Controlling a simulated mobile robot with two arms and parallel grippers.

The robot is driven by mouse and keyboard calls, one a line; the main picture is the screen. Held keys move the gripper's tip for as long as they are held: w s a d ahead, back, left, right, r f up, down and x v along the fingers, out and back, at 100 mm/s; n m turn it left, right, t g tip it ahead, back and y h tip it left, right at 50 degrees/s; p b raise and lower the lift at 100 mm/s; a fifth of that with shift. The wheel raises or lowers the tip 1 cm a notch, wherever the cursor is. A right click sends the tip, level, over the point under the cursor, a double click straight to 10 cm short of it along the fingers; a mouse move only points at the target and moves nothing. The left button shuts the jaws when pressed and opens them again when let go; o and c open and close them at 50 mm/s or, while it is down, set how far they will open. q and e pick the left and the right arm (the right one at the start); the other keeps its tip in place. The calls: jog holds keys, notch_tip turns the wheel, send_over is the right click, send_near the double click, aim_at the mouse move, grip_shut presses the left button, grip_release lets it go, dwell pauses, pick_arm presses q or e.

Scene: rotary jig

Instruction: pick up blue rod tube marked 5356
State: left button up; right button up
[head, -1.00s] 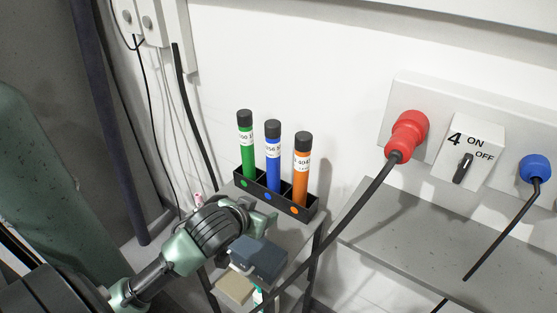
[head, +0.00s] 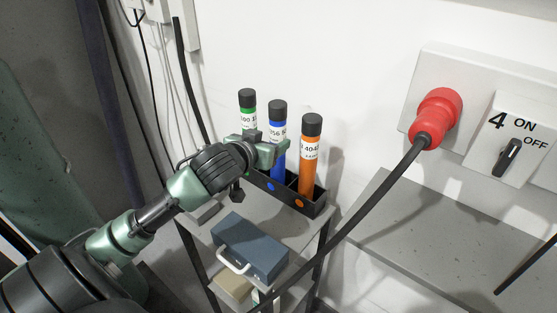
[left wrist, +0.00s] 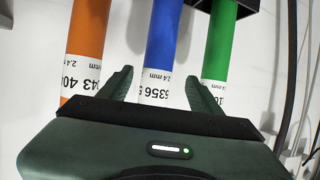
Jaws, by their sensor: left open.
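The blue rod tube (head: 278,166), with a black cap and a white label, stands in the middle slot of the black rack (head: 318,208). In the left wrist view the blue tube (left wrist: 162,35) shows with the label number 5356. My left gripper (head: 272,150) is at the blue tube's upper half in the head view. In the left wrist view my left gripper (left wrist: 160,76) is open, with one finger on each side of the blue tube and gaps to both. The green tube is partly hidden behind the gripper in the head view. My right gripper is not in view.
The orange tube (head: 311,165) and the green tube (head: 247,105) stand on either side in the rack. A dark blue-grey box (head: 250,247) with a handle lies on the stand in front. A black cable (head: 372,190) from the red plug (head: 436,115) crosses at the right.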

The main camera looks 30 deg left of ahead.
pick_arm(q)
jog(key=x, duration=0.3)
jog(key=f+p+x, duration=0.1)
jog(key=x, duration=0.5)
jog(key=shift+s+d+f+p, duration=0.3)
jog(key=shift+d+p, duration=0.05)
jog(key=shift+r, duration=0.15)
grip_shut()
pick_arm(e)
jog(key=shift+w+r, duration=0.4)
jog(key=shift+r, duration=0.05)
